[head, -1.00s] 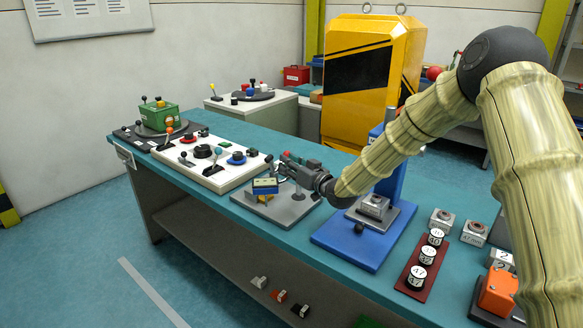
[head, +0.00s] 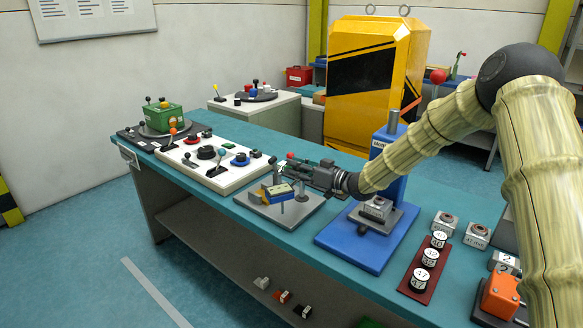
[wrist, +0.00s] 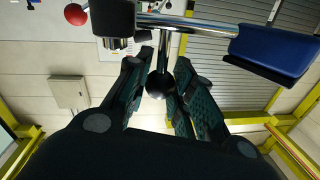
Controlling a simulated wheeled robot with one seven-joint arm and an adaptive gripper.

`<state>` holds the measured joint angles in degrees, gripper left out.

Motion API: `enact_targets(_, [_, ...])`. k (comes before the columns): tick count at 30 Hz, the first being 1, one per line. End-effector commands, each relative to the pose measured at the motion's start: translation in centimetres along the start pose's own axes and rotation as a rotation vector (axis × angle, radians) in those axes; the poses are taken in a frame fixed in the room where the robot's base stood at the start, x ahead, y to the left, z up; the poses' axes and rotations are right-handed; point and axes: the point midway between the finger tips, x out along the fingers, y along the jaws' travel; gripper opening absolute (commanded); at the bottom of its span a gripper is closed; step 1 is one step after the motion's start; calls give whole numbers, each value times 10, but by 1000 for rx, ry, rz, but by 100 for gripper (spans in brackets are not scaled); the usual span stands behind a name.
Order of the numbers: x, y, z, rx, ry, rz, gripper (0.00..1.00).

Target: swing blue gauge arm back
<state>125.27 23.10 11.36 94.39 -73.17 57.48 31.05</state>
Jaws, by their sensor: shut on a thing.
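A chrome rod hangs from the bar to a black ball knob (wrist: 160,86). My gripper (head: 288,171) is at the back of the plate, behind the block; in the wrist view its fingers (wrist: 161,92) are shut around the knob. The gripper hides part of the pivot in the head view.
A blue press stand (head: 389,165) rises just right of my gripper. A white control panel (head: 214,166) with knobs and levers lies to the left. A red rack (head: 415,272) with several labelled cylinders is at the right. The bench front edge is near the plate.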

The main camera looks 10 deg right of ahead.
Motion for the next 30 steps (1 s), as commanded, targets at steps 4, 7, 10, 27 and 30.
enact_targets(4, [1, 2, -9, -5, 12, 2, 0])
enact_targets(7, [1, 2, -9, -6, 12, 2, 0])
enact_targets(10, [1, 2, -9, -6, 13, 2, 31])
enact_targets(27, [-10, 1, -4, -2, 5, 1, 47])
enact_targets(30, [-23, 1, -4, -3, 5, 1, 47])
